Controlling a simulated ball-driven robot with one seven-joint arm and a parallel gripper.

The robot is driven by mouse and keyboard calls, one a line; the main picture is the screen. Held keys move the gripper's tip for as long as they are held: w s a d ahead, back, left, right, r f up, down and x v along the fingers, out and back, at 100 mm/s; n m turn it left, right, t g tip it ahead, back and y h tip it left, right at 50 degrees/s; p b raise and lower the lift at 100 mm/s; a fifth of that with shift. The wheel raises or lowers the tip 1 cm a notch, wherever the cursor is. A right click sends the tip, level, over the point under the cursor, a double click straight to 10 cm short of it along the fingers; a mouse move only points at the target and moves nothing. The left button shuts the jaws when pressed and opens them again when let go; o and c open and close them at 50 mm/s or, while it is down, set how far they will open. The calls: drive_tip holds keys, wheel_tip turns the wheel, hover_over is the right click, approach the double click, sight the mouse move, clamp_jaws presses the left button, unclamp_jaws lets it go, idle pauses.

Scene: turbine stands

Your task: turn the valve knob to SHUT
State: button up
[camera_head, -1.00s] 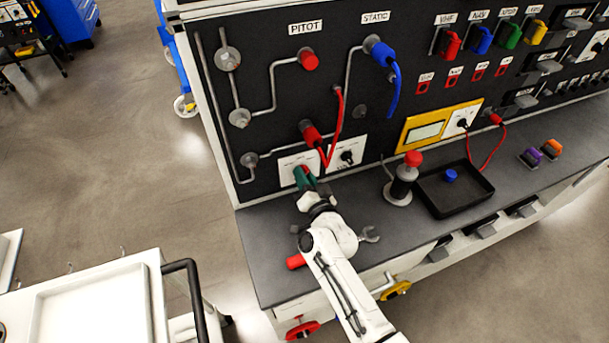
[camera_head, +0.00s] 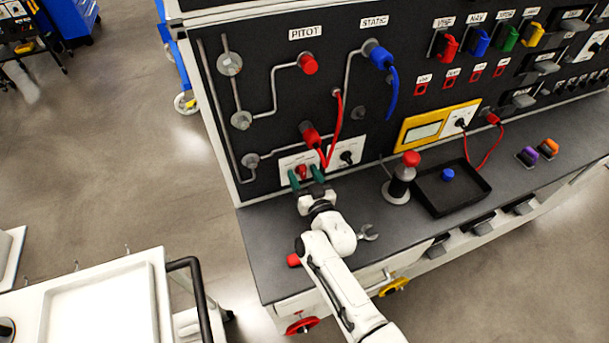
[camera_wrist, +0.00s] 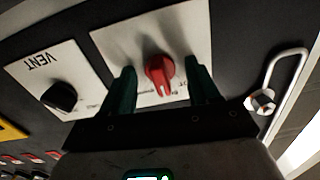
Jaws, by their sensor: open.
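The red valve knob (camera_head: 301,171) sits on a white plate (camera_head: 286,162) low on the black panel. In the wrist view the red knob (camera_wrist: 159,70) lies between my two green fingers, with a gap on both sides. Its pale-marked end points toward the bottom of that view. The small print on its plate (camera_wrist: 118,40) is partly hidden by my fingers, and I cannot read SHUT. My gripper (camera_head: 305,176) is open and straddles the knob; it also shows in the wrist view (camera_wrist: 163,82).
A black knob (camera_wrist: 59,97) on a plate marked VENT is beside it. A red hose (camera_head: 335,130) hangs just above the plates. A red-topped device (camera_head: 400,178), a black tray (camera_head: 470,198) and a wrench (camera_head: 368,232) are on the bench.

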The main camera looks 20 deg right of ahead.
sight(304, 176)
drive_tip(key=shift+s+r+p, duration=0.1)
drive_tip(key=shift+s+p, duration=0.95)
drive_tip(key=shift+s, duration=0.3)
drive_tip(key=shift+s+p, duration=0.7)
drive_tip(key=shift+s, duration=0.5)
